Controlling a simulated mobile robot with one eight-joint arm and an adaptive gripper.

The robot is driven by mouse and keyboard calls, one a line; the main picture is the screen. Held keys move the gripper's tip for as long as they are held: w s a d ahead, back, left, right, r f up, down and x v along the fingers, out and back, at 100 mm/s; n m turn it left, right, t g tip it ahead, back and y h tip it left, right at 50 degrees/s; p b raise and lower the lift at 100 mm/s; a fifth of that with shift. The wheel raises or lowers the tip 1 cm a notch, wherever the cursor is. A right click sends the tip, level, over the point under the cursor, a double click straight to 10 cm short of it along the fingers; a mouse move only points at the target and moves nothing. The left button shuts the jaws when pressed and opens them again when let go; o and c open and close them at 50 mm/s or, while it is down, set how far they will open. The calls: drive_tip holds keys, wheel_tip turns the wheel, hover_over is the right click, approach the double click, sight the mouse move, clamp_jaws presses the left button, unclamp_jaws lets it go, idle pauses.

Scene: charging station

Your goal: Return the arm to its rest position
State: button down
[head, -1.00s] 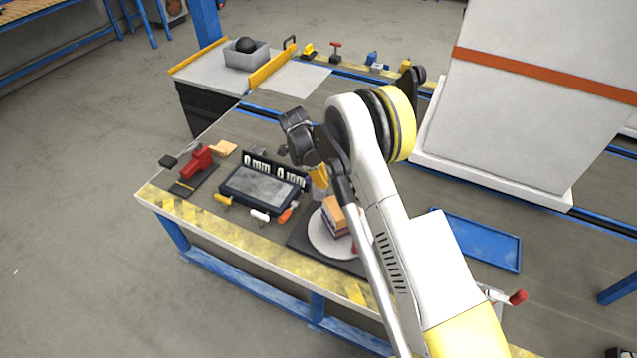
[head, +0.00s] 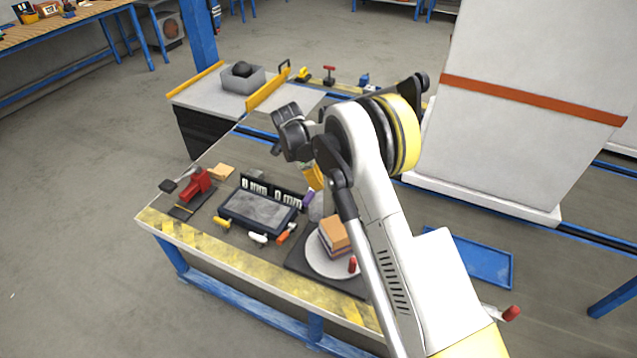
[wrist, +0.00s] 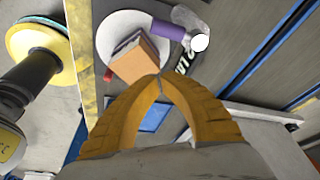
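My arm (head: 383,215) rises from the lower right in the head view, bends at a yellow-ringed joint and reaches down over the workbench. My gripper's yellow fingers show partly behind the arm in the head view. In the wrist view my gripper (wrist: 160,77) has its two yellow fingers curved together with the tips meeting. I see nothing held between them. Behind the tips in that view is an orange-topped block stack (wrist: 132,57) on a round white plate; I cannot tell the gap.
The workbench (head: 160,222) holds a red vise (head: 198,184), a dark tray (head: 258,211), small tools and the plate (head: 318,263) with the block stack. A grey bin (head: 242,80) stands at the back. A blue tray (head: 475,260) and a large white block (head: 535,55) are right of my arm.

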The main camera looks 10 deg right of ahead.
drive_tip(key=s+d+r+n+t+y, duration=0.1)
drive_tip(key=s+d+r+n, duration=0.15)
drive_tip(key=s+r, duration=0.4)
drive_tip(key=s+d+r+n+t+y, duration=0.1)
drive_tip(key=s+d+r+n, duration=0.2)
drive_tip(key=r, duration=0.7)
drive_tip(key=s+d+r+n+t, duration=0.1)
drive_tip(key=s+d+r+n, duration=0.1)
drive_tip(key=s+r+n, duration=0.45)
drive_tip(key=s+d+r+n+t, duration=0.1)
drive_tip(key=s+n+t, duration=0.1)
drive_tip(key=s, duration=0.7)
drive_tip(key=s+d+n+t+y, duration=0.1)
drive_tip(key=s+n, duration=0.3)
drive_tip(key=s, duration=0.6)
drive_tip(key=shift+s+d+r+n+t+y, duration=0.15)
drive_tip(key=shift+d+r+n+t+y, duration=0.2)
drive_tip(key=shift+t, duration=0.35)
